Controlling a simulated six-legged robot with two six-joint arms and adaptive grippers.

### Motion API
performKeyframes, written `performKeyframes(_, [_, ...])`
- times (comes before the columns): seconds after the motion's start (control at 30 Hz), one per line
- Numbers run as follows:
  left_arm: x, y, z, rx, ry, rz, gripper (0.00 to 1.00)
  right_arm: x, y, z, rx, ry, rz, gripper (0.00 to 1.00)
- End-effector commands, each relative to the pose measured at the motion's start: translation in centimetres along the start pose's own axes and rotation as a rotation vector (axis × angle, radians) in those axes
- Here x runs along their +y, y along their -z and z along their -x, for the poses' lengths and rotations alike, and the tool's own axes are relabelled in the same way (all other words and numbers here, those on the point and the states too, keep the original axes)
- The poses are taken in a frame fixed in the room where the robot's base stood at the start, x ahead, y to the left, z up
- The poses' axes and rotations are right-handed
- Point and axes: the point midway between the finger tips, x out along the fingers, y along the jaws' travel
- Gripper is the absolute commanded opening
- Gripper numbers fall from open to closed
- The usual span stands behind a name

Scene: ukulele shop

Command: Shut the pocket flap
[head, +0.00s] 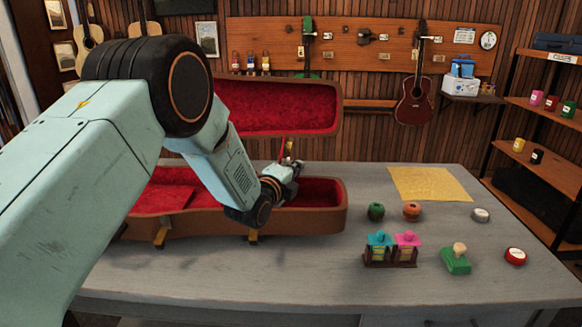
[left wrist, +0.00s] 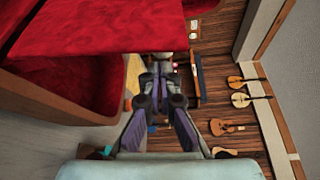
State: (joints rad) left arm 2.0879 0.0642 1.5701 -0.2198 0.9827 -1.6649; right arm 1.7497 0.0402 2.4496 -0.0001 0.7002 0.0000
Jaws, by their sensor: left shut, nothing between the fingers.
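The brown instrument case (head: 318,222) lies open on the table, lined in red, its lid (head: 278,135) raised behind it. A flat red panel (head: 163,196) shows in the left part of the case. It may be the pocket flap; my arm hides much around it, and I cannot tell how far it stands open. My left gripper (head: 291,164) is over the right half of the case. In the left wrist view, its fingers (left wrist: 162,78) are closed together and empty; a red-lined panel (left wrist: 95,30) spans the upper left. My right gripper is not in view.
A shelf (head: 535,108) stands at right. The front table strip is clear.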

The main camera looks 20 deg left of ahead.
Motion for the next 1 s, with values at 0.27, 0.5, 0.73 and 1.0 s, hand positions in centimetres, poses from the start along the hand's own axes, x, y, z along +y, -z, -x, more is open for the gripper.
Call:
performKeyframes(0.27, [0.0,-1.3,0.5,0.0,0.0,0.0,0.0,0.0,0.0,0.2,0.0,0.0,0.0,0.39])
performKeyframes(0.5, [0.0,-1.3,0.5,0.001,0.0,0.0,0.0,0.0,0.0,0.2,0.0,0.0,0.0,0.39])
performKeyframes(0.73, [0.0,-1.7,0.7,0.0,0.011,0.027,0.0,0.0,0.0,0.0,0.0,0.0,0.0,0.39])
performKeyframes(1.0, [-0.1,-3.7,1.5,-0.003,0.075,0.169,0.0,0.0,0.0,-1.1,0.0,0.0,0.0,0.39])
